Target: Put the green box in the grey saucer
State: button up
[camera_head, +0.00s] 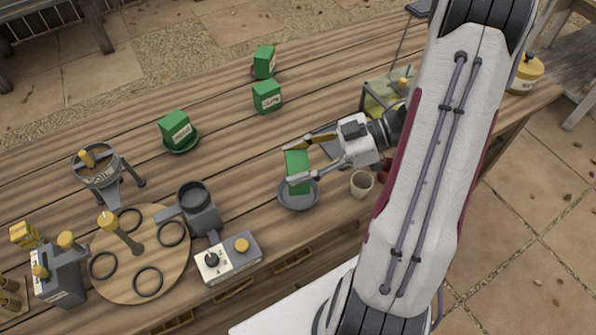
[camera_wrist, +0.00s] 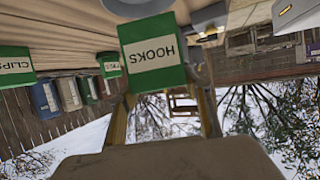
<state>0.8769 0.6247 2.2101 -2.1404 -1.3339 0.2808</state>
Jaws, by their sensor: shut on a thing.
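The green box (camera_head: 297,166) is held between the fingers of my gripper (camera_head: 296,164), above the grey saucer. In the wrist view the green box (camera_wrist: 152,55) shows a white label reading HOOKS, upside down, with the fingers of my gripper (camera_wrist: 165,110) running up to it. The grey saucer (camera_head: 300,203) lies on the wooden table, partly covered by the box in the head view. I cannot tell whether the box touches the saucer.
A small cup (camera_head: 361,183) is right of the saucer. A grey device (camera_head: 228,259) and round wooden board (camera_head: 140,280) are front left.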

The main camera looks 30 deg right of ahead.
jog(key=shift+f, duration=0.1)
dwell(0.3)
jog(key=shift+f, duration=2)
jog(key=shift+f, duration=0.3)
jog(key=o, duration=1.2)
jog(key=shift+c, duration=0.2)
jog(key=shift+r, duration=0.1)
jog(key=shift+d+r, duration=0.1)
jog(key=shift+r, duration=0.15)
jog(key=v, duration=1.2)
